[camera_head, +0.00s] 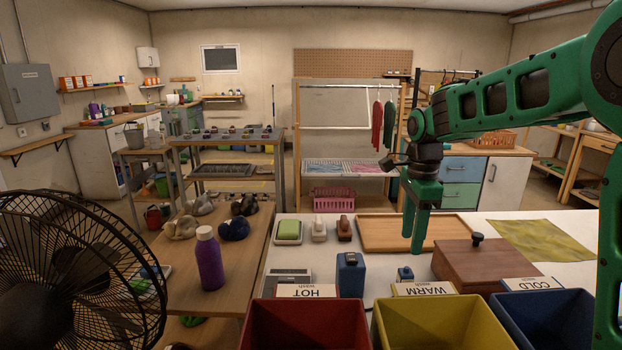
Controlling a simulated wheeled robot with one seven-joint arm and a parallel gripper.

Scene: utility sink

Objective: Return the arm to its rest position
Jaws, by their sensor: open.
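My arm reaches in from the right edge of the view, and my green gripper (412,245) hangs from its wrist, pointing down over the white table. The gripper is open, and I see nothing between its fingers. It is in front of a wooden tray (385,240) and left of a brown box with a lid and dark knob (487,265). How far its fingertips are above the table is hard to tell from this view.
Red (303,325), yellow (440,322) and blue (546,318) bins stand along the front, with label signs behind them. A black fan (80,270) and a purple bottle (209,260) are at the left.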

